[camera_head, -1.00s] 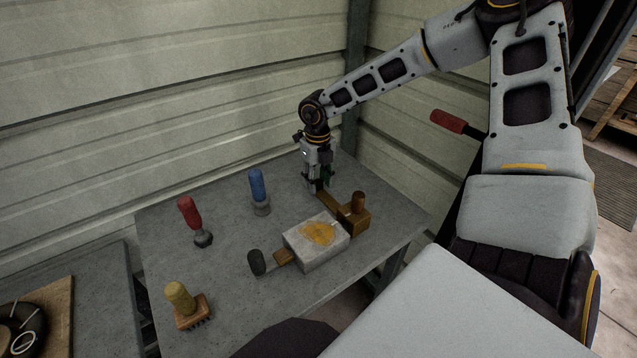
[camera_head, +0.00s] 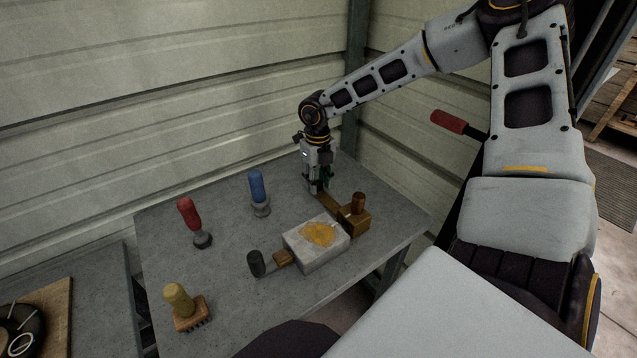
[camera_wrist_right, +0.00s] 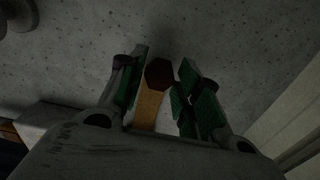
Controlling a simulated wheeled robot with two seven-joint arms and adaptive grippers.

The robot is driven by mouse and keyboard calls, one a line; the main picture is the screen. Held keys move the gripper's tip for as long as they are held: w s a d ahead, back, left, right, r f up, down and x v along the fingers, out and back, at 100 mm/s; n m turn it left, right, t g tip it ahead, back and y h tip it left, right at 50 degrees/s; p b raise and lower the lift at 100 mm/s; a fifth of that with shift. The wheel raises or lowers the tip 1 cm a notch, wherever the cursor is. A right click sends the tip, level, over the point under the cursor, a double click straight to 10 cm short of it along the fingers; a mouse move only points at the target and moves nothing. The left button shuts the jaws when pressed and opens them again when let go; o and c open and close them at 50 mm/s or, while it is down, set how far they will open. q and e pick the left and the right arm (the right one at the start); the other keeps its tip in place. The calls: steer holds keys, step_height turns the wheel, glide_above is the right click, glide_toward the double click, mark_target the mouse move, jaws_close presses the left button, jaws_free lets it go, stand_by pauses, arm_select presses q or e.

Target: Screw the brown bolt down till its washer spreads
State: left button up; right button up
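The brown bolt's dark hexagonal head (camera_wrist_right: 159,74) shows in the right wrist view, between the two green-padded fingers of my right gripper (camera_wrist_right: 163,72). A narrow gap seems to show on each side of the head, so the fingers look open around it. An orange-brown bar (camera_wrist_right: 148,107) runs from beside the head toward the wrist. In the head view my right gripper (camera_head: 317,188) points down at the far end of this bar (camera_head: 329,202) and hides the bolt. The washer cannot be made out. My left gripper is out of view.
The bar meets a brown block with an upright brown peg (camera_head: 358,203). Beside it is a grey block with an orange patch (camera_head: 312,255).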

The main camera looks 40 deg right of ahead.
mark_target(318, 183)
steer(key=shift+r, duration=0.45)
steer(key=shift+r+p, duration=0.45)
steer(key=shift+r, duration=0.8)
steer(key=shift+r+p, duration=0.35)
steer(key=shift+r, duration=0.45)
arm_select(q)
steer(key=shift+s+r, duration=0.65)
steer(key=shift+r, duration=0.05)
